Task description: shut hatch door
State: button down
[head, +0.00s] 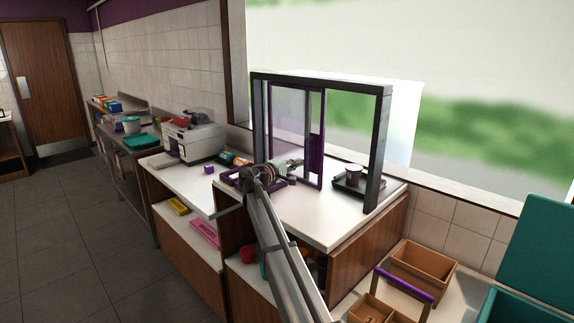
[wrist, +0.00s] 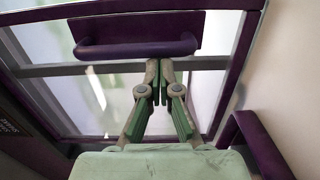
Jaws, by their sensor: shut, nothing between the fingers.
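The hatch door (head: 296,115) is a glass panel with a purple frame, standing in the left part of a dark grey hatch frame (head: 380,130). The right part of the hatch is open. A purple handle (head: 316,147) is on the door's right side. In the wrist view the purple handle (wrist: 138,47) lies across the top, with the glass behind it. My gripper (head: 297,163) is in front of the door's lower part. In the wrist view its fingertips (wrist: 160,68) are together and empty, near the handle; I cannot tell whether they touch it.
A dark tray (head: 367,189) with a cup (head: 354,173) sits on the white counter (head: 322,224), right of the door. A white machine (head: 195,139) and small items stand left. Wooden boxes (head: 422,267) are at lower right.

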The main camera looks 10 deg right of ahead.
jog(key=s+d+b, duration=0.3)
jog(key=s+d, duration=0.8)
jog(key=s, duration=0.5)
jog(key=shift+d+b, duration=0.3)
jog(key=shift+d, duration=0.1)
jog(key=shift+s+f, duration=0.1)
jog(key=shift+s, duration=0.05)
